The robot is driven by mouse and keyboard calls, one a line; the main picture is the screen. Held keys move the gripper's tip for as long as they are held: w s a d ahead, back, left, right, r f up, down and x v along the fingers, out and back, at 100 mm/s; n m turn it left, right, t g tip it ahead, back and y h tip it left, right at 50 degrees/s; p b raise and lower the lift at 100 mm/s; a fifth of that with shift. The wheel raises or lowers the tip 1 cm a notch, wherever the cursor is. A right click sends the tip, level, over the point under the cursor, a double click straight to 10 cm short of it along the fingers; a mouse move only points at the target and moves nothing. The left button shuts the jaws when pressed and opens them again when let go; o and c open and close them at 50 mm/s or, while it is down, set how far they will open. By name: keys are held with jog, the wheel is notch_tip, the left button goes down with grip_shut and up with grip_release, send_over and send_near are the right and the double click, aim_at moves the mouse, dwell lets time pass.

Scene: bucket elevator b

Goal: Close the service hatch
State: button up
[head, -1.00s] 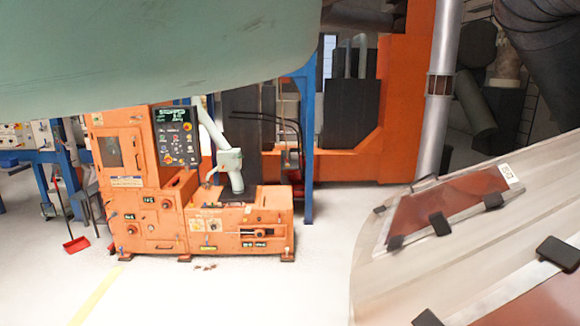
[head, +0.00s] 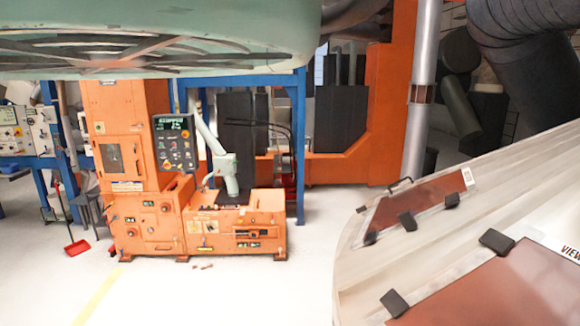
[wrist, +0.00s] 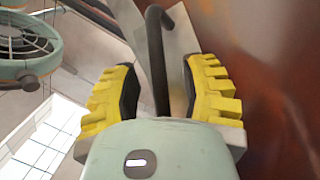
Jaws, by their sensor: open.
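In the wrist view my gripper (wrist: 158,85) is open, with its two yellow padded fingers apart. A dark bent bar (wrist: 157,60), like a handle, stands between the fingers; I cannot tell whether they touch it. A pale metal plate (wrist: 183,45) lies behind the bar. A reddish-brown surface (wrist: 265,75) fills the right side. I cannot tell for sure which surface is the service hatch or how far it stands open. My gripper does not show in the head view.
In the head view, a pale curved casing (head: 375,275) with clamped brown panels (head: 415,200) stands at the right. An orange machine (head: 160,215) with a control screen stands left of centre. A green round spoked thing (head: 160,35) hangs overhead. White floor lies open between.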

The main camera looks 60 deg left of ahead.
dwell(0.3)
grip_shut()
dwell(0.4)
